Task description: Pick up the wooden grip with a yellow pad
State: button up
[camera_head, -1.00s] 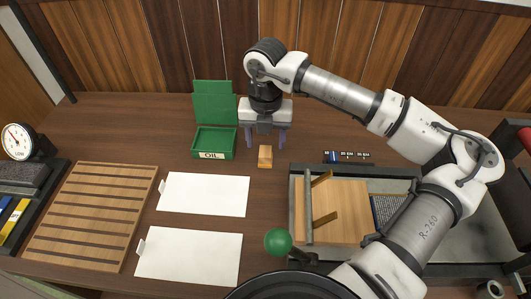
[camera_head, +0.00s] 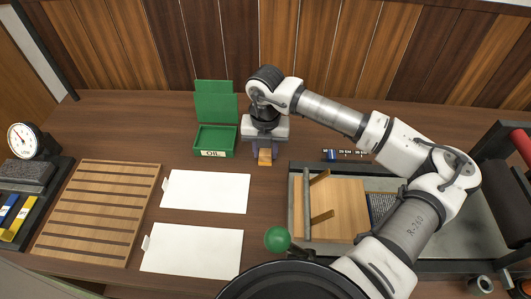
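The wooden grip (camera_head: 265,158) is a small orange-brown block on the table, just right of the green OIL box. Its yellow pad cannot be made out clearly at this size. My gripper (camera_head: 265,154) points down over it, with one finger on its left and one on its right. The fingers are drawn in close against its sides and appear shut on it. The back part of the grip is hidden under my gripper. The grip still appears to be at table height.
The green OIL box (camera_head: 214,140) with its raised lid stands close to the left. Two white sheets (camera_head: 205,192) lie in front of it, beside a slotted wooden rack (camera_head: 95,215). A press bed (camera_head: 345,255) with a wooden block is at right. A small type strip (camera_head: 345,154) lies behind it.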

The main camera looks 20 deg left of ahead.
jog(key=c, duration=0.4)
jog(key=shift+r, duration=0.1)
notch_tip(320, 180, up, 20)
jog(key=b, duration=0.4)
